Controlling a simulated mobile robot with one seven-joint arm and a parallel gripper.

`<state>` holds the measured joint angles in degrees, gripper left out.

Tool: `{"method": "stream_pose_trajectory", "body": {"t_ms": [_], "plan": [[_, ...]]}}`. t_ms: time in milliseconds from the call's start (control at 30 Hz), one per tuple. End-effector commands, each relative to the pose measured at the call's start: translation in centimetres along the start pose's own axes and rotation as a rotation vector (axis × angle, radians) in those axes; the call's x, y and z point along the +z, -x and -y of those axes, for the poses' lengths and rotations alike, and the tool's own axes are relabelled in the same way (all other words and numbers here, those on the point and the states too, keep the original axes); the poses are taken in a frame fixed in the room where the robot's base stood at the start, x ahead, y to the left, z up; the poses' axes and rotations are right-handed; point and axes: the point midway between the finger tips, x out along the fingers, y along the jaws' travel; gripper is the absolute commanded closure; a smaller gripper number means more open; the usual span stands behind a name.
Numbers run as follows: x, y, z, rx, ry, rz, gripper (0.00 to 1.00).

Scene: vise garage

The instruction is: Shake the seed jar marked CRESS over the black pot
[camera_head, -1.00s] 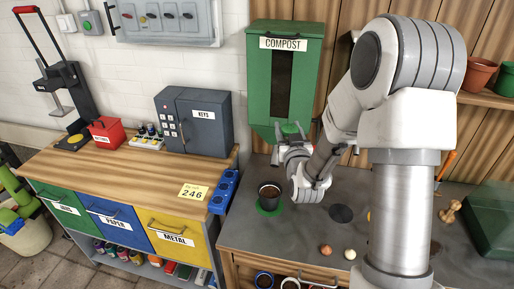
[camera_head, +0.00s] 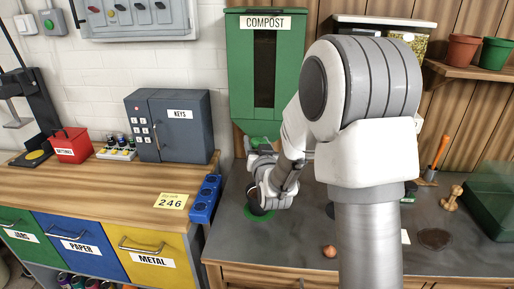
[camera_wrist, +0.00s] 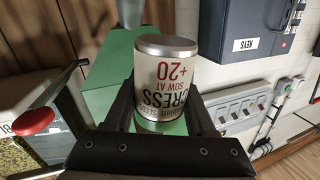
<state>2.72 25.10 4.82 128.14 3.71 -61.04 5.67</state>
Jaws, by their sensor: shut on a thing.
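In the head view my gripper (camera_head: 262,148) is above the black pot (camera_head: 257,207), in front of the compost bin. The pot stands on a green disc (camera_head: 262,214) on the grey bench and is largely covered by my arm. The wrist view does not show the pot.
The green COMPOST bin (camera_head: 265,65) hangs behind my gripper. A blue socket strip (camera_head: 205,198) edges the wooden cabinet top at left, with the KEYS box (camera_head: 168,125) beyond. A round brown object (camera_head: 329,251) lies on the bench front. My arm hides much of the bench.

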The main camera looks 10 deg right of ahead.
Motion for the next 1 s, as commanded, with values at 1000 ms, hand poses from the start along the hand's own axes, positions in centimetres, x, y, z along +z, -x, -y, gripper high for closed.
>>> {"method": "stream_pose_trajectory", "body": {"t_ms": [1000], "plan": [[2.7,0.2,0.7,0.001,-0.551,0.136,1.0]]}}
